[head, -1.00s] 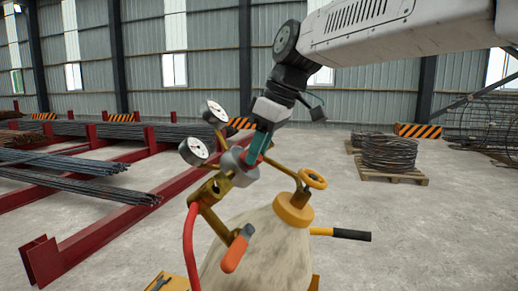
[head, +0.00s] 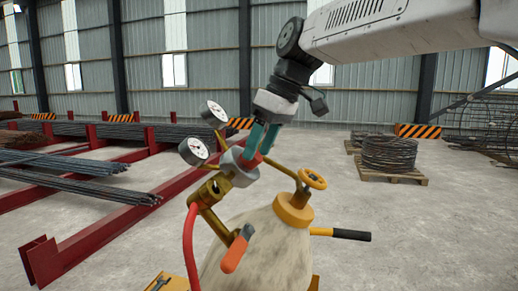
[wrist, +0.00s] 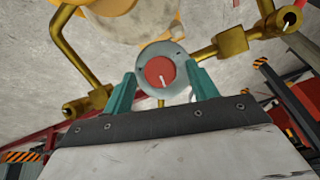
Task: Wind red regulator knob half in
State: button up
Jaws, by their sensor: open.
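The red regulator knob (wrist: 160,73) is round with a white pointer line and sits on the face of a grey round regulator body (wrist: 175,52). In the wrist view the line points down, slightly right. In the head view the regulator body (head: 238,166) stands above the cylinder, and the knob (head: 252,159) is partly hidden by the fingers. My gripper (head: 262,142) comes down from the upper right with its green fingers apart. In the wrist view my gripper (wrist: 163,86) has one finger on each side of the knob, with gaps to it.
Two pressure gauges (head: 194,151) stand left of the regulator. A yellow valve wheel (head: 312,178) tops the cylinder (head: 262,250). A red hose (head: 190,250) and an orange-handled lever (head: 236,252) hang below. Rebar racks (head: 110,225) lie left; wire coils (head: 392,153) sit behind right.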

jog(key=v, duration=0.6)
jog(key=shift+d+r, duration=0.2)
jog(key=shift+r, duration=0.2)
jog(key=s+d+f+m+h, duration=0.2)
jog(key=s+d+f+m, duration=0.4)
jog(key=s+d+f, duration=0.3)
jog(key=s+d+f+m+h, duration=0.2)
jog(key=s+d+f+m, duration=0.3)
jog(key=s+d+f, duration=0.5)
jog(key=s+f, duration=0.7)
jog(key=shift+s+d+m, duration=0.25)
jog(key=shift+d+m, duration=0.05)
jog(key=shift+m, duration=0.1)
jog(key=shift+f, duration=0.1)
